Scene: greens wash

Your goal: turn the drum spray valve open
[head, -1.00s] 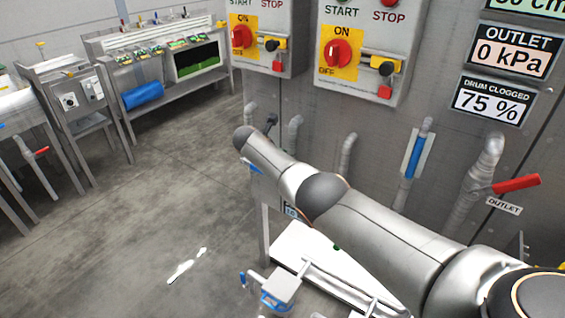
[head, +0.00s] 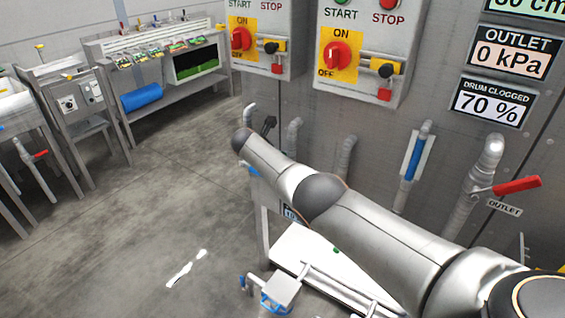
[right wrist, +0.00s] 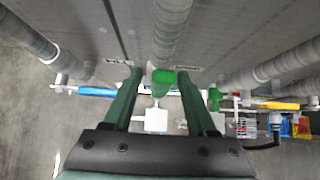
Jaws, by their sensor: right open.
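In the right wrist view a green valve handle (right wrist: 163,77) sits on a pipe, between and beyond my fingertips. Its label is too small to read, so I cannot tell whether it is the drum spray valve. My right gripper (right wrist: 163,72) is open, with one dark green finger on each side of the handle and nothing clamped. In the head view my right arm reaches from the lower right towards the panel. Only a dark bit of the right gripper (head: 268,124) shows there, past the wrist. My left gripper is in neither view.
A blue handle (right wrist: 97,91) is left of the fingers and a yellow one (right wrist: 278,105) is right. On the machine are a red outlet lever (head: 517,185), switch boxes (head: 360,20) and a drum clogged display (head: 490,101) reading 70 %. The floor (head: 150,220) at left is mostly clear.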

